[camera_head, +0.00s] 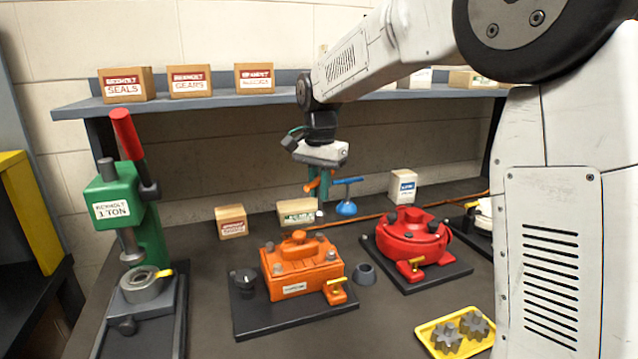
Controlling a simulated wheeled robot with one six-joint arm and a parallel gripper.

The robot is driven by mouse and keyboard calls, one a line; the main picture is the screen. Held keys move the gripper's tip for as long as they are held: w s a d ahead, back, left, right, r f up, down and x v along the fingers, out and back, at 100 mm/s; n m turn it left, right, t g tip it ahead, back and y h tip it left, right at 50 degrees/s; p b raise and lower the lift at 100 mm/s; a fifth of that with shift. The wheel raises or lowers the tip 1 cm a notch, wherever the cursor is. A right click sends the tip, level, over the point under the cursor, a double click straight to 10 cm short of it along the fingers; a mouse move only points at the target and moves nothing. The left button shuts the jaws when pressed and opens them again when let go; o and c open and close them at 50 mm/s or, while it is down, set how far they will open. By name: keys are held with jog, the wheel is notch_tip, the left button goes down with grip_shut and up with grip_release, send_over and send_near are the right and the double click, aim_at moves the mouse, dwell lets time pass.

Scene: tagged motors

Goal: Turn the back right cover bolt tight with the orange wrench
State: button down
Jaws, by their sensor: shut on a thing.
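The orange motor (300,282) sits on a dark base plate (252,322) on the bench, with an orange cover on top and grey bolts near its corners. The back right cover bolt is small and hard to make out. My gripper (321,188) hangs above and behind the motor's right side, pointing down. It is shut on the orange wrench (311,185), whose short orange handle sticks out to the left. A grey end shows below the fingers, apart from the motor. Most of the wrench is hidden by the fingers.
A blue T-handled tool (346,207) stands just right of my gripper. A red motor (414,237) stands to the right, a green press (130,215) to the left. A yellow tray (430,330) holds gears at the front. Small boxes line the back and the shelf (215,100).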

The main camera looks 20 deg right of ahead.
aim_at(320, 212)
jog(key=n, duration=0.4)
jog(key=shift+f+n, duration=0.25)
jog(key=shift+n, duration=0.15)
jog(key=n, duration=0.4)
jog(key=shift+f+n, duration=0.25)
jog(key=shift+n, duration=0.05)
jog(key=n, duration=0.4)
jog(key=shift+f, duration=0.25)
jog(key=n, duration=0.4)
jog(key=shift+f, duration=0.2)
jog(key=shift+s+d, duration=0.1)
jog(key=shift+f, duration=0.15)
jog(key=shift+f, duration=1.05)
